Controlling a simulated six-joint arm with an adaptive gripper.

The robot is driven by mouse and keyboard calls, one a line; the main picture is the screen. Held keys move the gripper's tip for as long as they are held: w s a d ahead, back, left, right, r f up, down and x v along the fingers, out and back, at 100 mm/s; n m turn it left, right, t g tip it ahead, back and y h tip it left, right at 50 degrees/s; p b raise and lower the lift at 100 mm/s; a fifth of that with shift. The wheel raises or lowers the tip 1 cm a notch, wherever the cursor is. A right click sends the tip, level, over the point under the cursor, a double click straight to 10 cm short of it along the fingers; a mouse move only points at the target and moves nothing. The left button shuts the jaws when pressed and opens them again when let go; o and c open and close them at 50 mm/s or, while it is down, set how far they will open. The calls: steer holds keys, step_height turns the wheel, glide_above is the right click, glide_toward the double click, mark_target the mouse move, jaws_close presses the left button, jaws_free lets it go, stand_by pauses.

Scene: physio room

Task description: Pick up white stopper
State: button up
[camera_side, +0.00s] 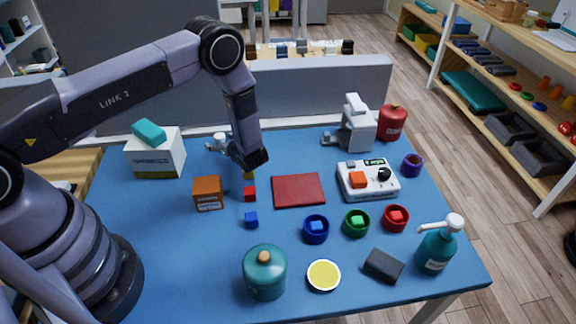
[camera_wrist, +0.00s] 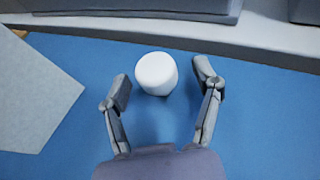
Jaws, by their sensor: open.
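The white stopper (camera_wrist: 156,72) is a short round piece on the blue table. In the wrist view it sits between my two fingertips, toward their far end, with blue table showing on both sides of it. My gripper (camera_wrist: 161,88) is open around it, and neither finger visibly touches it. In the side view my gripper (camera_side: 217,146) is low at the back of the table, partly behind my arm. A small white shape there appears to be the stopper (camera_side: 220,136); details are too small to tell.
A white box (camera_side: 155,158) with a teal piece on top stands left of my gripper; its pale side also shows in the wrist view (camera_wrist: 32,92). A grey partition (camera_side: 330,90) runs behind the table. An orange box (camera_side: 207,193) and red cube (camera_side: 250,194) lie nearer the front.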

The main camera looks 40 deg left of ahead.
steer(key=shift+a, duration=0.15)
steer(key=c, duration=1.1)
